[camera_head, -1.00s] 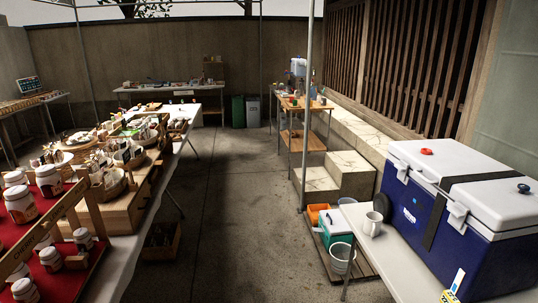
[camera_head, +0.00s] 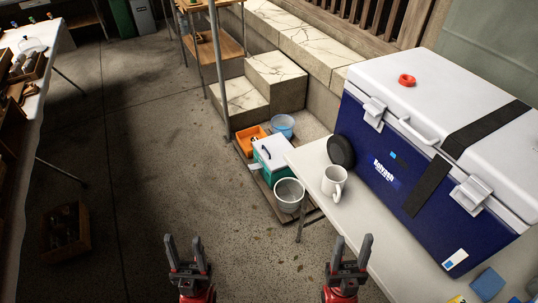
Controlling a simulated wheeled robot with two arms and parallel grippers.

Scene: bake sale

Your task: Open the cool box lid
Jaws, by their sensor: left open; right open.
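The cool box (camera_head: 362,165) stands on a white table at the right, with a dark blue body and a white lid (camera_head: 440,85). The lid is shut. A black strap (camera_head: 483,128) runs across the lid and down the front. A white handle (camera_head: 418,131) and two white latches, one at the left (camera_head: 374,112) and one at the right (camera_head: 470,193), are on its front. My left gripper (camera_head: 184,248) and my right gripper (camera_head: 348,248) are open and empty at the bottom of the view, left of the cool box and apart from it.
A white mug (camera_head: 333,181) and a black round thing (camera_head: 341,151) are on the white table (camera_head: 375,222) by the cool box. A white bucket (camera_head: 289,196), a teal box (camera_head: 270,160) and an orange crate (camera_head: 249,138) sit low beside it. Open floor lies left.

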